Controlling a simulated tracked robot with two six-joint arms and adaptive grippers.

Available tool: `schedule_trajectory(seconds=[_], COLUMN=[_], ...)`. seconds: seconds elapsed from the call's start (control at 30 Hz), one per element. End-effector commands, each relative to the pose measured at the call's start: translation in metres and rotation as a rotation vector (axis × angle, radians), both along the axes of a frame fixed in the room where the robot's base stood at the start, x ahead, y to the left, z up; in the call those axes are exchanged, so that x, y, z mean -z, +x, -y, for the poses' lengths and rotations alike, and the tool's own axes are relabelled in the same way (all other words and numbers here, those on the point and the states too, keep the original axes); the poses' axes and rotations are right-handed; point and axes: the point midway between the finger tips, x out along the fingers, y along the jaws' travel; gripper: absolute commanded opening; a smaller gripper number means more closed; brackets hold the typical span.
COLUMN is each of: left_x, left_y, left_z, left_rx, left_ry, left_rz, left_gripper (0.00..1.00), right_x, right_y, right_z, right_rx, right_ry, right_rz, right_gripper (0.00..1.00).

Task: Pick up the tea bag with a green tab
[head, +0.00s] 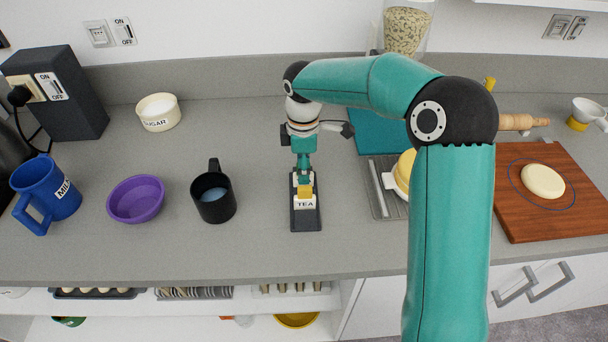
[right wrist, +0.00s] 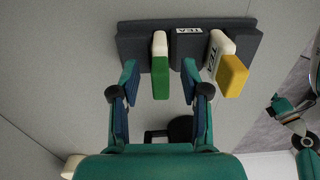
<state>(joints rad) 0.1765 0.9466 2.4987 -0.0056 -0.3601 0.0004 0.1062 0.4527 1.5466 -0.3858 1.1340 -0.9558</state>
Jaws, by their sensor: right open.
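A dark tea holder labelled TEA (head: 304,221) stands on the counter. In the right wrist view the holder (right wrist: 186,48) bears two tea bags: a white one with a green tab (right wrist: 160,77) and a white one with a yellow tab (right wrist: 232,76). My right gripper (right wrist: 158,78) is open and empty, its fingers on either side of the green tab and apart from it. In the head view my right gripper (head: 303,172) points down over the holder's far part and hides the green tab; the yellow tab (head: 305,192) shows.
A black mug (head: 213,200), purple bowl (head: 136,200) and blue milk mug (head: 45,192) stand to the left. A sugar bowl (head: 158,113) is behind. On the right are a dish rack (head: 380,197) and a wooden board (head: 525,220). Counter before the holder is clear.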

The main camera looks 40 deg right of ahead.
Motion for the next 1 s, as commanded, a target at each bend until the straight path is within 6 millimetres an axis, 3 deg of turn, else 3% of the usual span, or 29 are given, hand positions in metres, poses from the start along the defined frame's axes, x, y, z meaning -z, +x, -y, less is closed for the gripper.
schedule_trajectory(seconds=[0.23,0.5,1.0], left_x=[-0.0001,-0.0001,0.0002], left_y=[0.0000,0.0000,-0.0001], left_z=[0.0000,0.0000,0.0000], left_rx=[0.000,0.000,0.000], left_ry=[0.000,0.000,0.000], left_rz=[0.000,0.000,0.000], left_gripper=[0.40,0.40,0.40], right_x=[0.0027,0.0025,-0.0034], right_y=[0.0002,0.0002,0.0003], right_z=[-0.0001,-0.0001,0.0004], right_rx=[0.000,0.000,0.001], right_ry=[0.000,-0.001,-0.001], right_rz=[0.001,0.001,0.002], right_gripper=[0.46,0.03,0.00])
